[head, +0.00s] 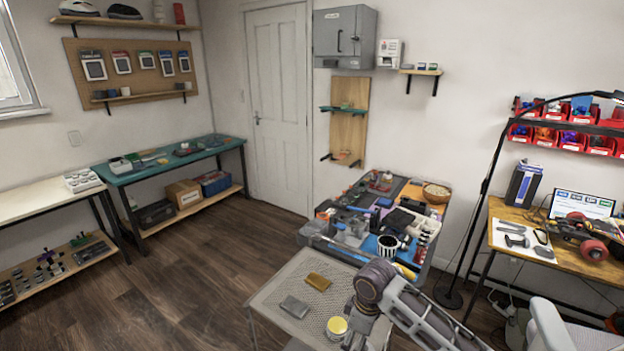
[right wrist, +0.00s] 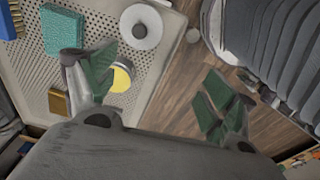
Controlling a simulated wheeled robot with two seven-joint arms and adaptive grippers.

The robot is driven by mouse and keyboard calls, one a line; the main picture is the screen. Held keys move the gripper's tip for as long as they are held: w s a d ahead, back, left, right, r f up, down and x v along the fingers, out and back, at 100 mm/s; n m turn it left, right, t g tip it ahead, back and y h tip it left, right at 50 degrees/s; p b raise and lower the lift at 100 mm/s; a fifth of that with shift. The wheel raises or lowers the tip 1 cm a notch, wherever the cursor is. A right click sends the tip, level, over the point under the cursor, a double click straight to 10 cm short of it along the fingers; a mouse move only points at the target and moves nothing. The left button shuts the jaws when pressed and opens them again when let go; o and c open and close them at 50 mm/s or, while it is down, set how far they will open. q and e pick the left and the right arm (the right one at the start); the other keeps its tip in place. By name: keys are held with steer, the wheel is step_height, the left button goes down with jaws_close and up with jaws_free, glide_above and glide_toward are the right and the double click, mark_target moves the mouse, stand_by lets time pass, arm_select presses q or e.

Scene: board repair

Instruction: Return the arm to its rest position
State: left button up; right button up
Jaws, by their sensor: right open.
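My right arm (head: 405,305) reaches in from the lower right of the head view, bent over the right side of a small perforated cart (head: 274,295). Its gripper is largely cut off at the bottom edge there. In the right wrist view my right gripper (right wrist: 158,92) is open, its two green-padded fingers wide apart with nothing between them. One finger is over the perforated top (right wrist: 165,55), overlapping the view of a yellow-topped round tin (right wrist: 122,77). The other finger is over the wood floor. My left gripper is in neither view.
On the cart are a gold block (head: 317,282), a grey block (head: 294,306) and the tin (head: 337,327). A cluttered workbench (head: 312,236) stands behind it. A wooden desk (head: 515,262) and a white chair (head: 560,322) are to the right. The floor (head: 190,285) at left is clear.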

steer(key=shift+s+a+f+m+t+y, duration=0.9)
steer(key=shift+s+m, duration=1.5)
steer(key=shift+s, duration=2.45)
steer(key=s+d+m+t+h, duration=0.15)
steer(key=s+d+m, duration=0.35)
steer(key=s+d, duration=0.55)
step_height(320, 180, down, 34)
steer(key=d+g+h, duration=0.1)
steer(key=d, duration=0.1)
steer(key=s+d+f, duration=0.2)
steer(key=s+f, duration=0.8)
steer(key=s, duration=0.1)
steer(key=s+d+f+g, duration=0.1)
steer(key=s+d+f, duration=0.2)
steer(key=s+f, duration=0.6)
steer(key=shift+s+d+f, duration=0.2)
steer(key=shift+s+f, duration=0.15)
steer(key=shift+s, duration=0.8)
